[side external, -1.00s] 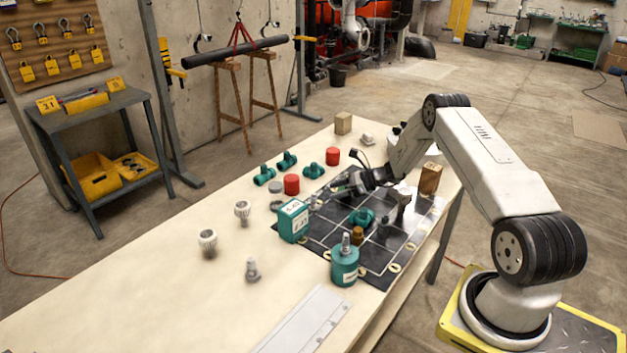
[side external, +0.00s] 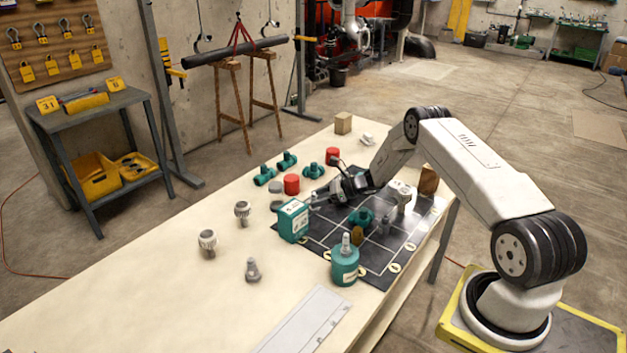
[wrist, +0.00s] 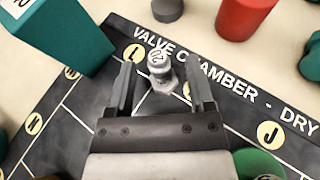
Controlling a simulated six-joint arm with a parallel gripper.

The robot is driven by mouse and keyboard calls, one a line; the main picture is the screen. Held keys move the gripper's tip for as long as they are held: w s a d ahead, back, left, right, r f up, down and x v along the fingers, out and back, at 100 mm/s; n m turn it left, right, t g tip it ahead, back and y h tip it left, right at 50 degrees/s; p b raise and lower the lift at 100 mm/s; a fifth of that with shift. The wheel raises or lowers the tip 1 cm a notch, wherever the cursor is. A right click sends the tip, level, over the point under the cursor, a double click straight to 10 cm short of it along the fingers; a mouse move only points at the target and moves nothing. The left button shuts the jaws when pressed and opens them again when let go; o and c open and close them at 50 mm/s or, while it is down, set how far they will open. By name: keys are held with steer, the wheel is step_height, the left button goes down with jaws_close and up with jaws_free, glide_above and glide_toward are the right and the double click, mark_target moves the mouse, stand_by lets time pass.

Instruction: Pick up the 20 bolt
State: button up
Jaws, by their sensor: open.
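The 20 bolt (wrist: 159,72) is a small light-grey bolt with a round marked head. In the wrist view it stands upright on the black mat by the "VALVE CHAMBER - DRY" lettering. My gripper (wrist: 158,82) is open, with one finger to the left of the bolt and one to the right. The bolt lies between or just beyond the fingertips; I cannot tell if they touch it. In the side view my gripper (side external: 318,198) is low over the mat's far left edge, beside the teal box, and the bolt is hard to make out there.
The teal box (side external: 293,222) stands close to my gripper and shows in the wrist view (wrist: 65,35). A red cylinder (side external: 291,184) and grey disc (side external: 275,187) are just behind. A teal bottle (side external: 345,264) stands on the mat (side external: 320,246).

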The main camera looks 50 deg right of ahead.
steer(key=shift+x, duration=0.85)
jaws_close()
